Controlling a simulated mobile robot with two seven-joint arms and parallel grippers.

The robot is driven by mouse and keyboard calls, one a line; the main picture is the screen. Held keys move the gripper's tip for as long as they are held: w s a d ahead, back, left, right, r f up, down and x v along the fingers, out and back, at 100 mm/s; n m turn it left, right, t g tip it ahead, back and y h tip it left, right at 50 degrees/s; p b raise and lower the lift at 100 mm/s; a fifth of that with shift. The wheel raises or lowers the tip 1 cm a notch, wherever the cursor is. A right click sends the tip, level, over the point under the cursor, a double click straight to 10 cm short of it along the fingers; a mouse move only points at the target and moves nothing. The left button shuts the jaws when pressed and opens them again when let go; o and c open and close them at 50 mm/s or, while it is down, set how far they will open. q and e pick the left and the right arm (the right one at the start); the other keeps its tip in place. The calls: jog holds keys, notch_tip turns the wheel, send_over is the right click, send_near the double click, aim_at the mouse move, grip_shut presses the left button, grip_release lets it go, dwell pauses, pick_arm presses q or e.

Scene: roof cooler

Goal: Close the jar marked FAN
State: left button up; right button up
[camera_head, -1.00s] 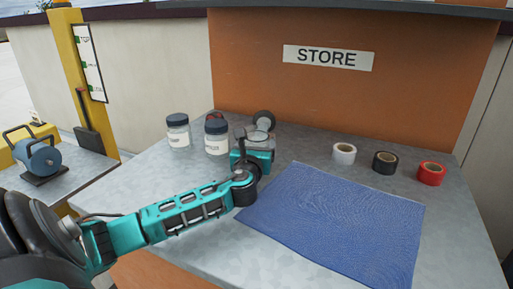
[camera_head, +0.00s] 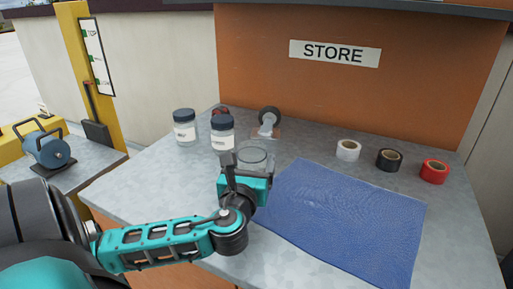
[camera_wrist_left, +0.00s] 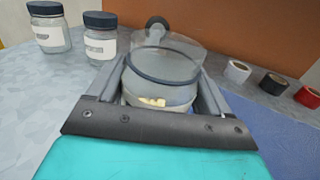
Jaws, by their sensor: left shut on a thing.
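A clear glass jar (camera_head: 256,158) with a wide dark ring around its mouth is between the fingers of my left gripper (camera_head: 234,165). In the left wrist view the jar (camera_wrist_left: 160,88) sits between both fingers (camera_wrist_left: 163,92), with something pale inside low down. A clear pane, perhaps a raised glass lid (camera_wrist_left: 172,42), shows above the ring at the back. I cannot read a FAN mark on the jar. I cannot tell whether its base touches the table. My right gripper is not in view.
Two jars with dark lids, a left one (camera_head: 184,130) and a nearer one (camera_head: 222,138), stand left of the held jar. A caster wheel (camera_head: 269,116) is behind. A blue mat (camera_head: 345,225) lies right; white (camera_head: 348,150), black (camera_head: 389,160) and red (camera_head: 434,171) tape rolls stand beyond it.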

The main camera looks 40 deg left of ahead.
pick_arm(q)
jog(key=shift+v, duration=2)
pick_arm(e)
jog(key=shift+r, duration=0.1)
pick_arm(q)
jog(key=o, duration=0.5)
jog(key=c, duration=0.9)
